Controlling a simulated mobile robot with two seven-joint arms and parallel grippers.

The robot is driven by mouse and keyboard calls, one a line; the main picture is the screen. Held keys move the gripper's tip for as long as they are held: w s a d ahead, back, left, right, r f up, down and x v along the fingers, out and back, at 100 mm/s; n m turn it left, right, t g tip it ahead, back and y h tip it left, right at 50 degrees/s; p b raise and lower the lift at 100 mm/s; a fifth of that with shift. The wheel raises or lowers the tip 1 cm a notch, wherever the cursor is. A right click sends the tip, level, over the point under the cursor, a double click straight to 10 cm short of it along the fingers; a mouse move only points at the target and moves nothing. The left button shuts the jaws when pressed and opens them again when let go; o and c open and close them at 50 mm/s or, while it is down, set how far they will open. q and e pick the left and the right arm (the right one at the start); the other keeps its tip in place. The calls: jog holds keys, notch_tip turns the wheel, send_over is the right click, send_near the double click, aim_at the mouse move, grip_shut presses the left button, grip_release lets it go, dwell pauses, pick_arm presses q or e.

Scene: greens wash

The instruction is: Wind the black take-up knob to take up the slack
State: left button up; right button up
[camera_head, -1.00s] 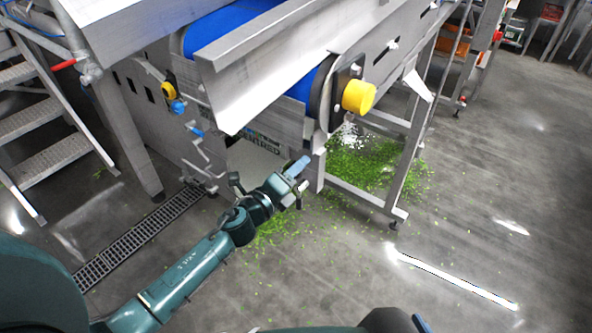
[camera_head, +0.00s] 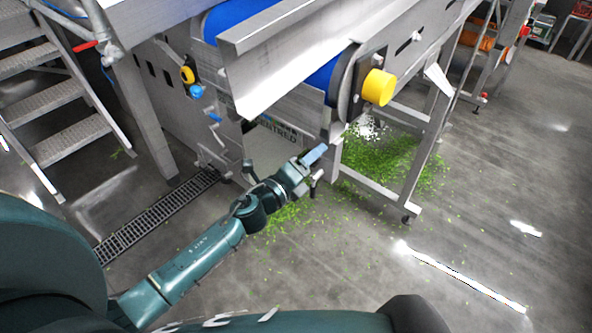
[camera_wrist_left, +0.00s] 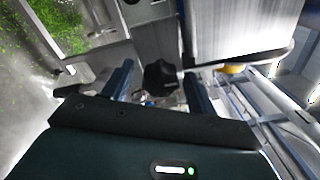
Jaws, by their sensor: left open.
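The black take-up knob (camera_wrist_left: 160,75) shows in the left wrist view, ahead of my left gripper and between the lines of its two fingers. My left gripper (camera_wrist_left: 159,87) is open, with a finger on each side of the knob in the picture. I cannot tell whether either finger touches it. In the head view my left gripper (camera_head: 314,156) is below the end of the conveyor, by the machine's side. The knob cannot be made out there. My right gripper is not in view.
The blue conveyor belt (camera_head: 235,18) ends by a yellow cylinder (camera_head: 378,87), above and right of my left gripper. Machine legs (camera_head: 424,160) stand to the right. Chopped greens (camera_head: 385,165) lie on the floor. Metal steps (camera_head: 55,95) stand at the left. The right floor is clear.

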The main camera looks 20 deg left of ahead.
pick_arm(q)
jog(key=b+v, duration=0.1)
jog(key=v, duration=1.1)
jog(key=shift+s+b, duration=0.3)
jog(key=shift+a, duration=0.1)
